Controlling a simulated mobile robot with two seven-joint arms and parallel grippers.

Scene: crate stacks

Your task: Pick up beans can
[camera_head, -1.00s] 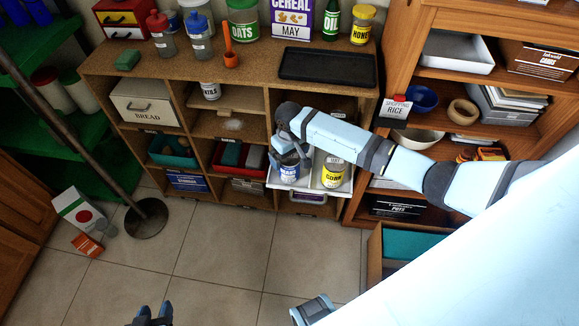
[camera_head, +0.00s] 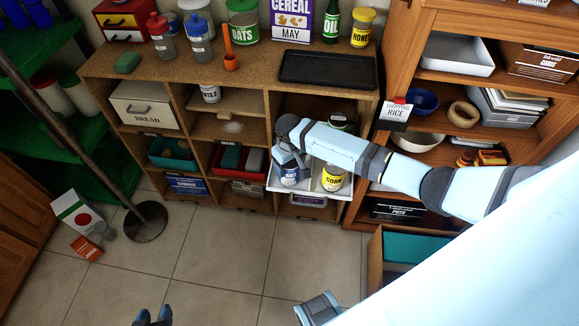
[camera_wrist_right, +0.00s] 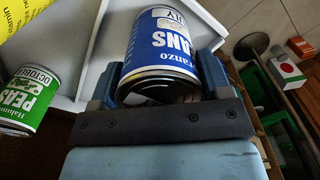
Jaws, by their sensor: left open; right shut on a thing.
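The beans can (camera_head: 289,177) has a blue and white label and stands at the left of a white tray (camera_head: 312,185) in the lower part of the right cubby column. In the right wrist view the beans can (camera_wrist_right: 160,45) sits between the two fingers. My right gripper (camera_head: 291,163) is shut on it from above. I cannot tell whether the can still touches the tray. My left gripper (camera_head: 153,316) is open and empty, low over the floor at the bottom edge.
A yellow corn can (camera_head: 332,178) stands right beside the beans can. A green peas can (camera_wrist_right: 27,97) shows at the left in the right wrist view. Cubby walls and the shelf top (camera_head: 180,75) surround the area. The floor (camera_head: 215,265) in front is mostly clear.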

